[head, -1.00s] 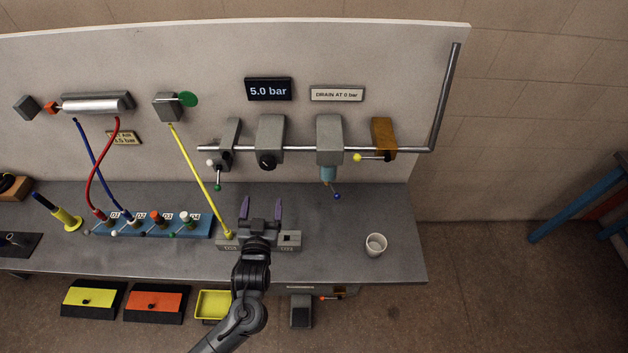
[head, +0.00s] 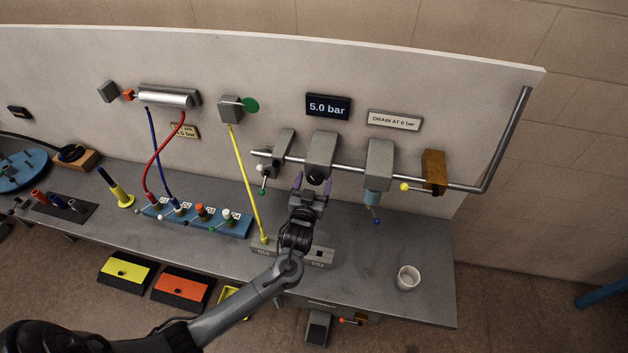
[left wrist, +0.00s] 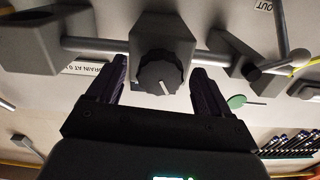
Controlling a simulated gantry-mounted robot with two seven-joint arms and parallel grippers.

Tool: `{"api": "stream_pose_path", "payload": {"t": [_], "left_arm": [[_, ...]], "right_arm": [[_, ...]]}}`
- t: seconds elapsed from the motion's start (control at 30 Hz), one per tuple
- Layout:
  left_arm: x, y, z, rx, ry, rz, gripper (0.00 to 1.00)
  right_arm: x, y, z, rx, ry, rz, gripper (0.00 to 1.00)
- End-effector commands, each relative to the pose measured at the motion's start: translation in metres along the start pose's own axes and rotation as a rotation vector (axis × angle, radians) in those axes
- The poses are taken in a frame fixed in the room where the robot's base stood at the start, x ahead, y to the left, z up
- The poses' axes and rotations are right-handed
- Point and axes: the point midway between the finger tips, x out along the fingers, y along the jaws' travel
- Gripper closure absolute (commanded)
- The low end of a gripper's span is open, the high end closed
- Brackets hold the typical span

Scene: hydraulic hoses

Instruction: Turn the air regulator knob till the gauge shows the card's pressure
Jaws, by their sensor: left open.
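The black regulator knob (head: 316,174) is on the underside of a grey block (head: 322,150) on the air pipe. My right gripper is not in view.
A yellow hose (head: 244,185) runs down at the left. A white cup (head: 408,278) stands at the bench's right.

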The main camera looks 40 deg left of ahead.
Motion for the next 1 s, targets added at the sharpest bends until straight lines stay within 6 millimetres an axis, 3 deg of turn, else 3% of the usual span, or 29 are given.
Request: {"api": "stream_pose_path", "payload": {"t": [0.37, 0.73, 1.0], "left_arm": [[0.0044, -0.0004, 0.0002, -0.001, 0.000, 0.000, 0.20], [0.0042, -0.0003, 0.0002, 0.000, 0.000, 0.000, 0.75], [0.0041, -0.0002, 0.0008, -0.029, 0.000, -0.001, 0.76]], "right_arm": [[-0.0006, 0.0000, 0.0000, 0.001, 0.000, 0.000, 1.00], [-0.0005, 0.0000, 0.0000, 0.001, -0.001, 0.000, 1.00], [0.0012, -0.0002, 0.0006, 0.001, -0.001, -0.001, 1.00]]}}
